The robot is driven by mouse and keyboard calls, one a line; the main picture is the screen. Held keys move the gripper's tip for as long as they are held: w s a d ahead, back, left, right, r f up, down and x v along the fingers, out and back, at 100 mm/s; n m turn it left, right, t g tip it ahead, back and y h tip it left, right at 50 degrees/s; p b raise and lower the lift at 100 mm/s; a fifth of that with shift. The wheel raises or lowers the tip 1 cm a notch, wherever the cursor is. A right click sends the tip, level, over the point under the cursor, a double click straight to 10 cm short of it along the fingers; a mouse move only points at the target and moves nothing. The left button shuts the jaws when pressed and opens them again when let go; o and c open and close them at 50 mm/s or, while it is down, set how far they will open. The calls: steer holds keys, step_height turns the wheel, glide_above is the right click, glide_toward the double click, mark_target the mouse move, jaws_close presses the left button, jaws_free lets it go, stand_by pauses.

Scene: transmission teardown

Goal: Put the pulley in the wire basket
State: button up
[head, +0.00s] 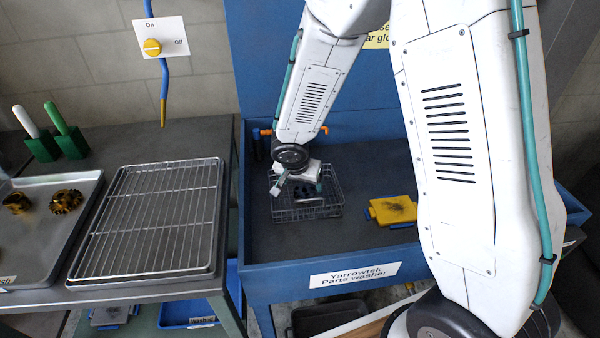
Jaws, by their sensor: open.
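The wire basket (334,208) sits in the blue parts washer, left of the middle of its basin. My gripper (299,188) is open, pointing down over the basket, with its fingers at about the height of the rim or inside it. A small dark, round-looking part (307,196) shows in the basket under the gripper. It may be the pulley, but the gripper and wires hide much of it. I cannot tell whether the fingers touch it.
The parts washer (262,262) has raised walls around its basin. A yellow block (394,210) lies right of the basket. On the left bench are a wire rack (150,215) on a tray and a metal tray (45,240) with two dark-and-amber gears. An On/Off switch (152,47) hangs above.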

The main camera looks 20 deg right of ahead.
steer(key=v, duration=0.6)
steer(key=shift+r, duration=0.25)
steer(key=s+d+r+n, duration=0.1)
steer(key=s+d+r, duration=0.4)
steer(key=r, duration=0.4)
steer(key=s+r+n+g+y, duration=0.1)
steer(key=s+r+n, duration=0.2)
steer(key=s, duration=0.8)
steer(key=s+d+r+n+g+y, duration=0.1)
steer(key=s+r+n, duration=0.2)
steer(key=s+r, duration=0.5)
steer(key=s, duration=0.4)
steer(key=shift+d+r+n+y, duration=0.25)
steer(key=shift+d+n+y, duration=0.05)
steer(key=shift+y, duration=0.1)
